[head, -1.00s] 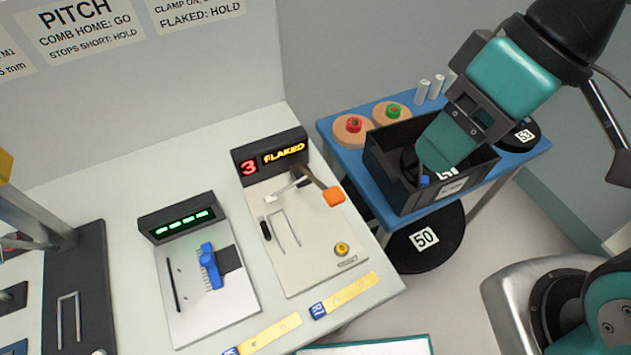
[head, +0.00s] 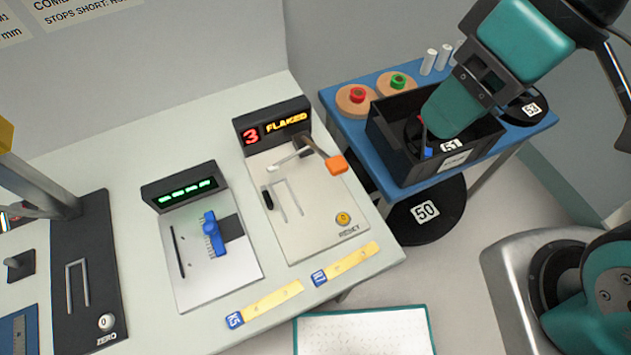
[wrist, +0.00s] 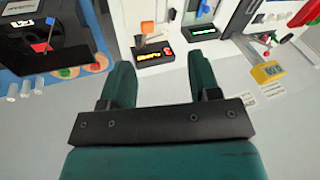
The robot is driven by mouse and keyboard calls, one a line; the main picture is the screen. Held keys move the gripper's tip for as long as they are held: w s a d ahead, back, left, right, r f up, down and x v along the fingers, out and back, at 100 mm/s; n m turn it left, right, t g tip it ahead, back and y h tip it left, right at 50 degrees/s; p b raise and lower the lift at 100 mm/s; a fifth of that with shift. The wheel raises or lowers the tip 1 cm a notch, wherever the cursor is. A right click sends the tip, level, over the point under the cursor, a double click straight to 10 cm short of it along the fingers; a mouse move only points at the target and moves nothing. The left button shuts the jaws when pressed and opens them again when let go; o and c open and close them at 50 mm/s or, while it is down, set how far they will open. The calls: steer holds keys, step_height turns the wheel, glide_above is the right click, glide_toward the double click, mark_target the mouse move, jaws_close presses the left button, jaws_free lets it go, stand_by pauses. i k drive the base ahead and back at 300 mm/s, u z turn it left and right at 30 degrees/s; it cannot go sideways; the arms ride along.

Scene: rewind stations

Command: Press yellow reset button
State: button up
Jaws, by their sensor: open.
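The yellow button (head: 343,219) is round and sits low on the right of a pale panel (head: 310,238), above a small blurred label. The panel's display (head: 275,127) reads a red 3 and FLAKED. An orange-ended lever (head: 337,164) sticks out below the display. My gripper (head: 440,125) is up and right of the panel in the head view, in front of a dark bin, well apart from the button. In the wrist view my gripper (wrist: 163,66) is open and empty, its two teal fingers apart. The display (wrist: 155,57) shows upside down beyond them.
The dark bin (head: 398,160) holds a disc labelled 51 and stands on a blue cart (head: 352,150). Another panel (head: 218,270) with a blue comb (head: 211,235) is to the left. Yellow strips (head: 272,300) lie along the bench's front. Bare bench (head: 110,160) shows behind.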

mark_target(343, 218)
steer(key=z, duration=0.3)
steer(key=k, duration=1.2)
steer(key=u, duration=0.5)
steer(key=i, duration=0.5)
steer(key=z, duration=0.05)
